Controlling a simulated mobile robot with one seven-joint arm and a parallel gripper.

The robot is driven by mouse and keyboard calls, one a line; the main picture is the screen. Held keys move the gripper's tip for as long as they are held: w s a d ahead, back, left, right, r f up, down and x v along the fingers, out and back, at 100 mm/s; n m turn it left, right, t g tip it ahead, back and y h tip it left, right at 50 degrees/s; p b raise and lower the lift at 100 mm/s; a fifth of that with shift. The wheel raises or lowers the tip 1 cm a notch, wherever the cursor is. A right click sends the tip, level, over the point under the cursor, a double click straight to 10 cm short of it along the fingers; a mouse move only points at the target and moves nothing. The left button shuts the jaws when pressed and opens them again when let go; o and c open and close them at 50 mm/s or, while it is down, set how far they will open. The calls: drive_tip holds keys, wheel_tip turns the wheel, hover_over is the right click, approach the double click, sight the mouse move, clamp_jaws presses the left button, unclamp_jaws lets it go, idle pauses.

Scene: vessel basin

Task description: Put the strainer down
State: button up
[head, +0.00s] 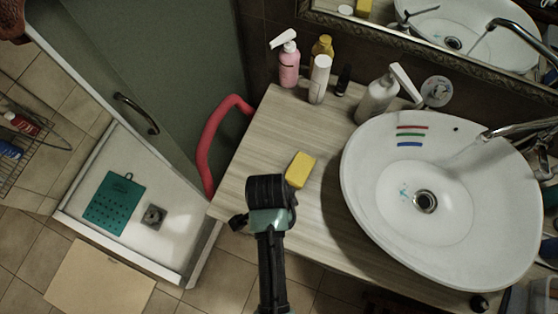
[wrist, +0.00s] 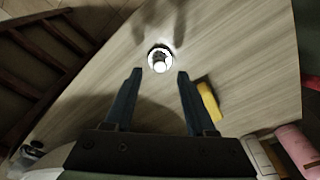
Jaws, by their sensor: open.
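In the head view my gripper (head: 268,190) is over the counter's front left part, beside the yellow sponge (head: 300,169), and the strainer is hidden there. The sponge also shows right of my fingers in the wrist view (wrist: 209,101).
A white basin (head: 365,205) with a drain hole (head: 425,201) fills the counter's right side. A pink spray bottle (head: 289,66), a white bottle (head: 319,80) and a soap dispenser (head: 377,100) stand along the back. A red curved rail (head: 208,145) is at the left edge.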

wheel_tip(320, 180, up, 8)
drive_tip(key=r, duration=0.1)
drive_tip(key=w+a+r+n+t+y, duration=0.15)
drive_tip(key=w+r+n+t, duration=0.25)
drive_tip(key=w+r+t, duration=0.75)
drive_tip(key=w+r+n+t, duration=0.1)
drive_tip(key=w+r, duration=0.4)
drive_tip(key=r, duration=0.5)
drive_tip(key=w+r+n+t, duration=0.1)
drive_tip(key=w+r, duration=0.4)
drive_tip(key=r, duration=0.4)
wheel_tip(320, 180, up, 16)
drive_tip(key=s+n+t, duration=0.1)
drive_tip(key=n+t, duration=0.2)
drive_tip(key=t, duration=0.3)
drive_tip(key=s+d+r+n+t, duration=0.1)
drive_tip(key=s+r+t, duration=0.2)
drive_tip(key=r, duration=0.6)
drive_tip(key=s+d+r+n+t, duration=0.1)
drive_tip(key=s+r+n+t, duration=0.1)
drive_tip(key=s+r+t, duration=0.2)
drive_tip(key=s+r, duration=0.3)
drive_tip(key=r, duration=0.2)
drive_tip(key=shift+s+n, duration=0.3)
drive_tip(key=shift+d+r, duration=0.1)
